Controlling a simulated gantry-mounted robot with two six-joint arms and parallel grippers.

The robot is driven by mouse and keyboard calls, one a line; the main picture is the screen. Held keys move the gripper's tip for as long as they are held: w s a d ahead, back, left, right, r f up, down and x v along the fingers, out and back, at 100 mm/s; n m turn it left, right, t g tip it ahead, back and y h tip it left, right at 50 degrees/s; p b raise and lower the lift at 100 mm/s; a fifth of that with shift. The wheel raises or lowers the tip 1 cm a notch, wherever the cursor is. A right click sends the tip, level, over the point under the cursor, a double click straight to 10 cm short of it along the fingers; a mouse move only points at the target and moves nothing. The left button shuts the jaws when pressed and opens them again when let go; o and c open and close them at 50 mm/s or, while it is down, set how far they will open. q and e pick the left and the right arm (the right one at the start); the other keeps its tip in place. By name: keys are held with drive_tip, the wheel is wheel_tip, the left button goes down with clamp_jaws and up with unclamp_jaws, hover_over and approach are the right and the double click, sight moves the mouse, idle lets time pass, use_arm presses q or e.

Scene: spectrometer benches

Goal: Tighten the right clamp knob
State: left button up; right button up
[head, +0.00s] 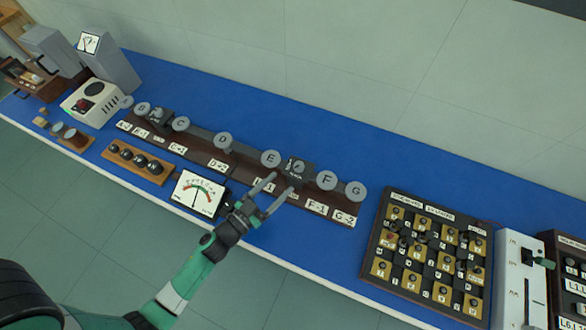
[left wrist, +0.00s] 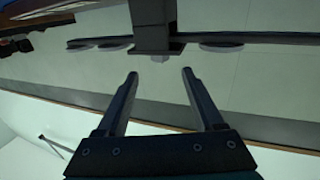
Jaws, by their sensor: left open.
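The right clamp (head: 297,170) is a dark block on the long dark rail (head: 200,137), between the round discs E and F. In the left wrist view the clamp's dark block (left wrist: 154,22) hangs at the top middle, with a small pale knob (left wrist: 160,58) at its end. My left gripper (head: 281,184) is open and empty, its fingers pointing at the clamp's near side. In the left wrist view the knob lies just beyond and between the fingertips (left wrist: 160,74), apart from both. In the head view the knob is too small to tell. My right gripper is not in view.
A left clamp (head: 159,118) sits near discs B and C. A meter (head: 197,193) stands left of my left gripper. A board of switches (head: 424,257) and a white box (head: 520,280) stand at right. The blue bench top behind the rail (head: 300,125) is clear.

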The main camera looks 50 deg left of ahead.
sight(295, 169)
use_arm(q)
drive_tip(key=w, duration=0.5)
drive_tip(key=w+a+b, duration=0.1)
drive_tip(key=w, duration=0.1)
drive_tip(key=shift+w, duration=0.3)
clamp_jaws()
